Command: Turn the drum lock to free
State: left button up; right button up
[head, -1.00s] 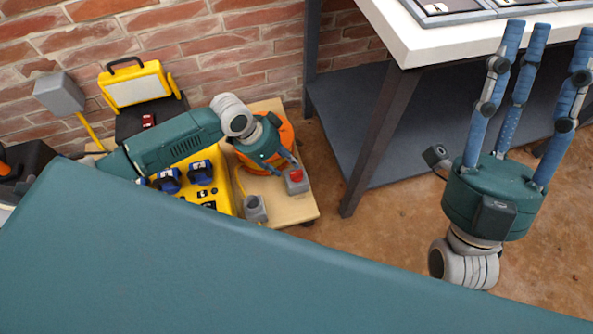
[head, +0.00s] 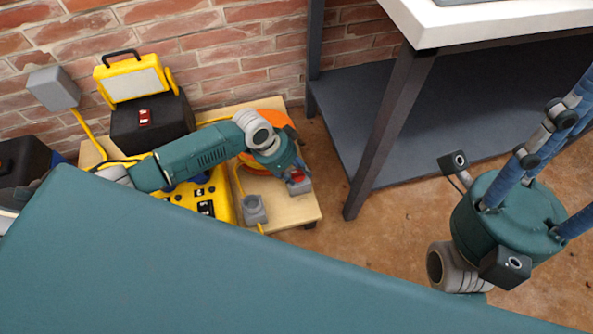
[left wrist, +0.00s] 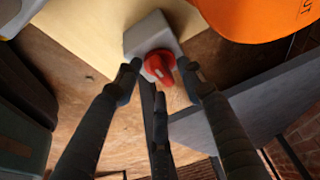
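The drum lock shows as a red knob (head: 296,177) on a small grey box (head: 303,187) at the front right corner of a wooden platform. My left gripper (head: 289,170) is over it and partly hides it. In the left wrist view, the red knob (left wrist: 159,66) and grey box (left wrist: 152,35) lie just beyond my left fingertips (left wrist: 158,86). The fingers are spread, with the knob between the outer two; I cannot tell whether any touches it. My right gripper (head: 565,150) is up at the right, its fingers spread and empty, the tips cut off by the frame.
An orange drum (head: 285,128) stands right behind the lock, with a grey socket (head: 254,210) to its left. A yellow unit (head: 219,203), a black case (head: 152,125) and a yellow lamp (head: 132,83) are farther left. A workbench leg (head: 385,140) stands close on the right.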

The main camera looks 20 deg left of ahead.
pick_arm(q)
grip_shut()
